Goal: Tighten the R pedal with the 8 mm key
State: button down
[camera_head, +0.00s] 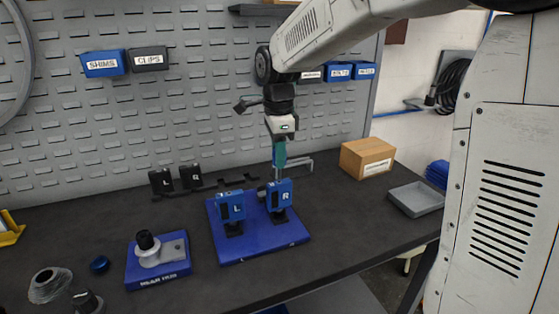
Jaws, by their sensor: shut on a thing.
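A blue block marked R (279,196) stands upright on the right of a blue base plate (262,251), beside a matching blue block marked L (231,206). My gripper (279,158) points down just above and behind the R block. It is shut on a grey L-shaped key (300,162), whose bent arm sticks out to the right. The key's lower end is close to the R block; I cannot tell whether it is seated in anything. The key's size marking is not readable.
Black pieces marked L (161,180) and R (190,176) stand at the back of the bench. A blue fixture with a grey hub (157,262) is at front left. A cardboard box (367,158) and grey tray (416,199) are at right. Bench right of the plate is clear.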

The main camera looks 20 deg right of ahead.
jog(key=shift+r, duration=0.3)
jog(key=shift+r, duration=2.45)
